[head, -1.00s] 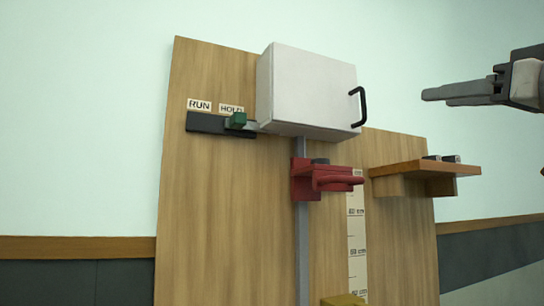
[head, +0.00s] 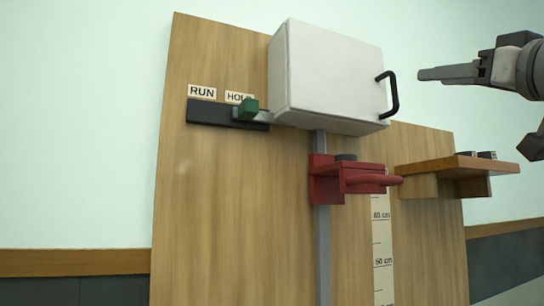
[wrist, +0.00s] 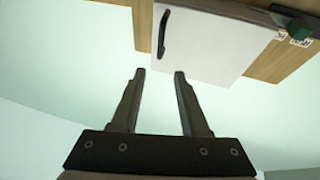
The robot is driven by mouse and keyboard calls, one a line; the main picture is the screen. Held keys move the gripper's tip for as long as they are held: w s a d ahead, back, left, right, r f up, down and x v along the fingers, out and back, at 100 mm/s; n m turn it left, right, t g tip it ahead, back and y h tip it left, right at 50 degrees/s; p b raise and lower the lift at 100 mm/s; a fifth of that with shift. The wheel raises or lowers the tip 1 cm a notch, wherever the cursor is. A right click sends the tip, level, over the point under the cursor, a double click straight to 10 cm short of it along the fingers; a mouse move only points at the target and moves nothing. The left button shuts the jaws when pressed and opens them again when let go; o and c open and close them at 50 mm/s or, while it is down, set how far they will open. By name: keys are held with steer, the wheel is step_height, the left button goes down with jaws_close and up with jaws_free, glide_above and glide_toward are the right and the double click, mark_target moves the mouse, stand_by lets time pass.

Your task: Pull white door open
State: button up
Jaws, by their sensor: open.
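The white door (head: 335,72) is the front of a box mounted high on a wooden panel, and it looks closed. A black handle (head: 392,95) stands out at its right edge. In the wrist view the door (wrist: 208,45) lies beyond my fingertips, with the black handle (wrist: 163,34) above and between them. My gripper (head: 422,74) is to the right of the handle in the head view, apart from it. Its two fingers (wrist: 159,72) are spread and empty in the wrist view.
A green slider knob (head: 249,109) sits on a black track by the HOLD label. A red clamp (head: 345,180) is on a grey rail below the box. A wooden shelf (head: 455,165) juts out at the right.

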mark_target(393, 77)
steer(key=p+x, duration=0.4)
steer(key=x, duration=0.9)
steer(key=shift+f+p, duration=0.2)
steer(key=shift+p, duration=0.1)
jaws_close()
steer(key=shift+s+d+r, duration=0.1)
stand_by(0.6)
